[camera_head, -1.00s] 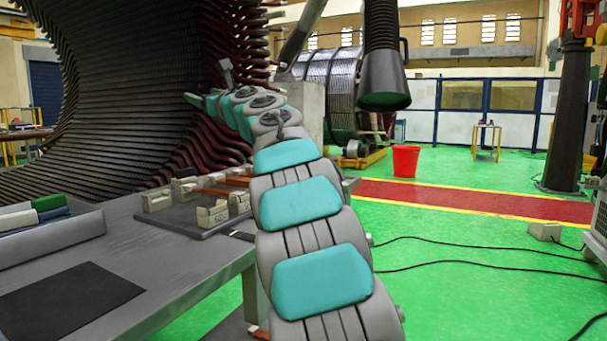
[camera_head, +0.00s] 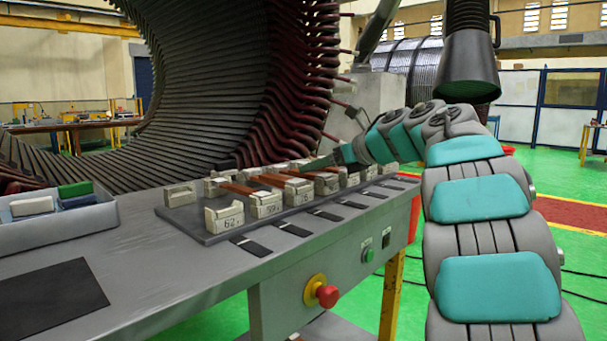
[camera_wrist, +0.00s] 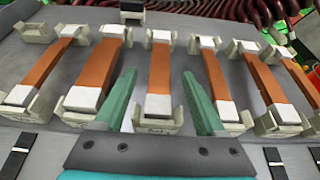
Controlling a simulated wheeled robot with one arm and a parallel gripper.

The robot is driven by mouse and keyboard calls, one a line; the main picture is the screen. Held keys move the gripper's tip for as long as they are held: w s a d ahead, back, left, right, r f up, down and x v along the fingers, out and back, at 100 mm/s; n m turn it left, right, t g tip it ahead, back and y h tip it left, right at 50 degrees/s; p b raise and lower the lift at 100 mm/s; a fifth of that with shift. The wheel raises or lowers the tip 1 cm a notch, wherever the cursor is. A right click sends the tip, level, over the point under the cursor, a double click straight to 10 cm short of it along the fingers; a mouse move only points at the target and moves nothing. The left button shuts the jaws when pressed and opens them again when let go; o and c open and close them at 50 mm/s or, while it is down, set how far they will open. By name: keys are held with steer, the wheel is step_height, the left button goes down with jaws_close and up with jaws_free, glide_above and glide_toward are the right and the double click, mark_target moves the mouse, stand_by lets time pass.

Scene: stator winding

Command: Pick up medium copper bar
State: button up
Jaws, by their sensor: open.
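Several copper bars with white ends lie in a row in beige holder blocks on a grey plate (camera_head: 215,237). In the wrist view, my open gripper (camera_wrist: 160,73) has its two green fingers on either side of the near half of the middle copper bar (camera_wrist: 160,65). I cannot tell the fingers' height over it, or which bar is the medium one. Copper bars also lie to the left (camera_wrist: 95,68) and right (camera_wrist: 213,75). In the head view my gripper (camera_head: 316,164) is low over the rack; the bar under it is partly hidden.
The number 62 block (camera_head: 224,216) at the rack's left end is empty. A grey tray (camera_head: 62,225) and a dark mat (camera_head: 45,297) lie left on the grey table. A red stop button (camera_head: 327,296) sits on its front. A large stator (camera_head: 210,80) stands behind.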

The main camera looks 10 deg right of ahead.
steer(key=x, duration=0.4)
steer(key=shift+f, duration=0.1)
steer(key=shift+c, duration=0.2)
jaws_close()
stand_by(0.3)
stand_by(0.8)
